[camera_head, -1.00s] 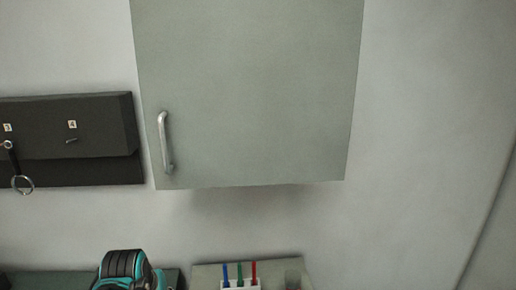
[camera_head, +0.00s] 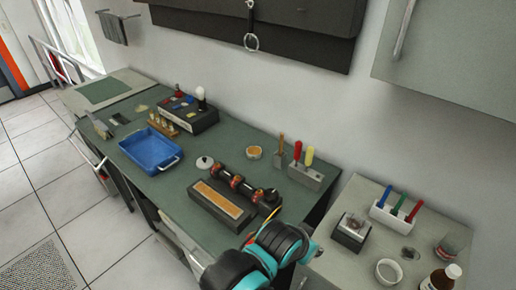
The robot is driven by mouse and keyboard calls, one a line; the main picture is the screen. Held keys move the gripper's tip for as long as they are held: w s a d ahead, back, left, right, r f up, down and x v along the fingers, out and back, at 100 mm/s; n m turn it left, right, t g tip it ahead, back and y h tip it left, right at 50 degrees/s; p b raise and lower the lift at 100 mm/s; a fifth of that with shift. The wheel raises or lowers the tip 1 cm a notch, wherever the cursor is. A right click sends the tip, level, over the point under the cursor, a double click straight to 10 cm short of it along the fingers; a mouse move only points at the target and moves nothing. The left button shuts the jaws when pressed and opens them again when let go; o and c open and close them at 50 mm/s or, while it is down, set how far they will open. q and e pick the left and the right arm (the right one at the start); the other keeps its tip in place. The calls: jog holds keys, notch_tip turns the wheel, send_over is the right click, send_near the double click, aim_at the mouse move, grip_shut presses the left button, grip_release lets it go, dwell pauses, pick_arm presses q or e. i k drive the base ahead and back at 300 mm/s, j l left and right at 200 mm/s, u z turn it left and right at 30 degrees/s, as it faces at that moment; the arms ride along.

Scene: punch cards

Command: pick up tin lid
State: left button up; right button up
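A small round pale lid with a dark knob (camera_head: 204,162), which looks like the tin lid, lies flat on the green workbench between the blue tray and the dark roller block. A small round open tin with orange contents (camera_head: 254,152) stands to its right, apart from it. A black and teal link of my own arm rises from the bottom middle, to the right of and nearer than the lid.
A side cabinet (camera_head: 335,255) carries a pen holder (camera_head: 394,215), a white bowl (camera_head: 388,271) and a brown bottle (camera_head: 440,279).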

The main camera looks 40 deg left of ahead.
aim_at(204, 163)
jog(key=u, duration=1.5)
